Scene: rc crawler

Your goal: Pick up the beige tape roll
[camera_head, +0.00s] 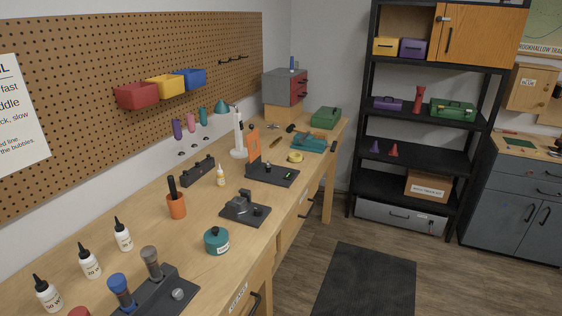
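A small round beige-yellow roll (295,157), which looks like the tape roll, lies flat on the wooden workbench (203,214) toward its far end. It sits behind a dark grey device with a small green light (272,174) and in front of a teal tool (313,143). The roll is small in the picture, so fine detail is hard to tell. Neither of my grippers shows in the head view.
An orange cup (176,205), a dark fixture (244,208), a teal round container (216,240) and several white bottles stand on the bench. Black shelving (363,110) is at the back. Floor with a dark mat (366,281) is clear to the right.

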